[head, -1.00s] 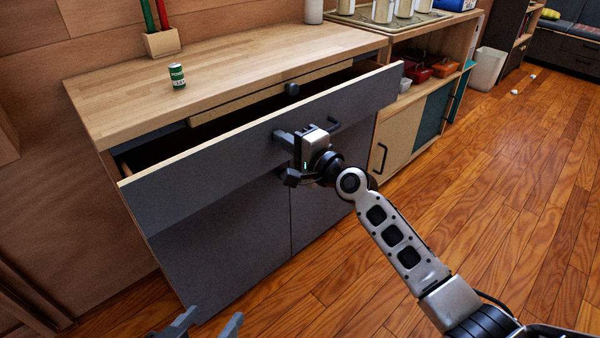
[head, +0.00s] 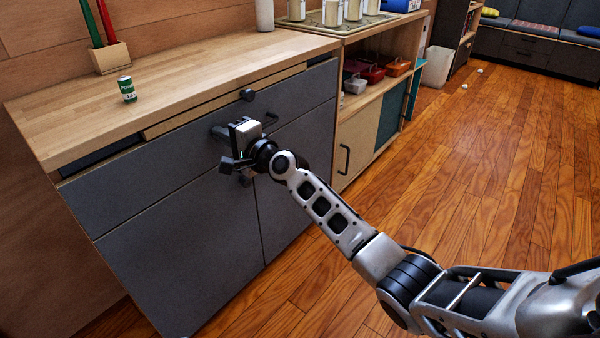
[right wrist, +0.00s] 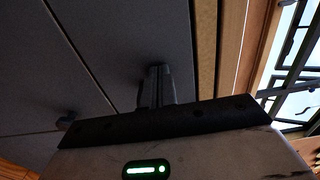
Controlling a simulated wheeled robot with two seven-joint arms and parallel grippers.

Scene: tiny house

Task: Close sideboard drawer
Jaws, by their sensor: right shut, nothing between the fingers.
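The sideboard drawer (head: 170,165) has a wide dark grey front and stands almost flush with the sideboard (head: 180,235) in the head view. In the right wrist view the fingers (right wrist: 160,85) point at the grey front; contact is hard to tell. My left gripper is not in view.
A green can (head: 127,89) and a pencil holder (head: 110,58) stand on the wooden top. Open shelves with red boxes (head: 372,75) adjoin at right.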

